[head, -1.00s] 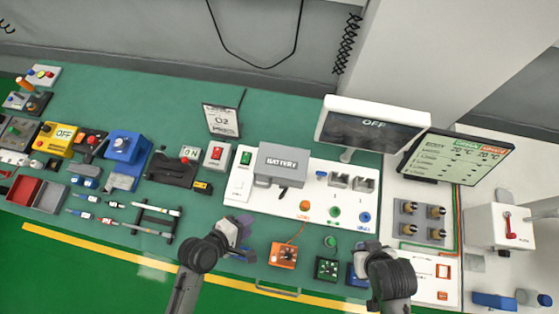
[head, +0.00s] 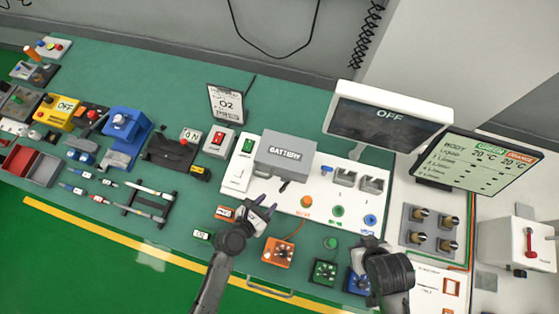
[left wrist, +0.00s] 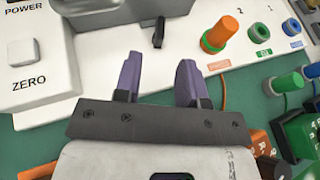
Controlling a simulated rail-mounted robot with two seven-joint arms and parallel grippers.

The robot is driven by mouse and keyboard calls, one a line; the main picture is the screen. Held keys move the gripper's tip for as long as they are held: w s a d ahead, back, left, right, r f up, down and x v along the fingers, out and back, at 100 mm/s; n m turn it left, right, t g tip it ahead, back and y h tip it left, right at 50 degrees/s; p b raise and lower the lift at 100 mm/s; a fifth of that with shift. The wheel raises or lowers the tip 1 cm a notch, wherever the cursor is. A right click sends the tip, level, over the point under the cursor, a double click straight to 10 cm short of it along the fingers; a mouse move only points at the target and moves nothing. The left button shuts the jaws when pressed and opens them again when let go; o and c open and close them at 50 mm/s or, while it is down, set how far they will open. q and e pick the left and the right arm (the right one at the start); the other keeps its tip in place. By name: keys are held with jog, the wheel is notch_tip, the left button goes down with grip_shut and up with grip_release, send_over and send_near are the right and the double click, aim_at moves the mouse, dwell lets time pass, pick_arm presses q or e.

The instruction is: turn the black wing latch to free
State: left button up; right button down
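The black wing latch (head: 284,187) is a small dark lever at the front of the grey battery box (head: 285,156) on the white panel. In the left wrist view the latch (left wrist: 159,32) stands just beyond the fingertips, roughly in line with the gap between them. My left gripper (head: 262,207) is at the panel's front edge, short of the latch. Its purple fingers (left wrist: 158,75) are apart with nothing between them. My right gripper (head: 380,250) is at the lower right, mostly hidden behind its own wrist, so its fingers cannot be made out.
Orange, green and blue round connectors (head: 306,202) stand on the panel right of the latch. An orange box (head: 278,251) and a green box (head: 325,272) with knobs lie in front. A ZERO button (left wrist: 21,49) is left of my left fingers. A monitor (head: 387,115) stands behind.

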aim_at(280, 190)
pick_arm(q)
jog(key=shift+b+x, duration=0.35)
jog(key=shift+x, duration=3.25)
jog(key=shift+s, duration=0.1)
jog(key=shift+f, duration=0.1)
grip_shut()
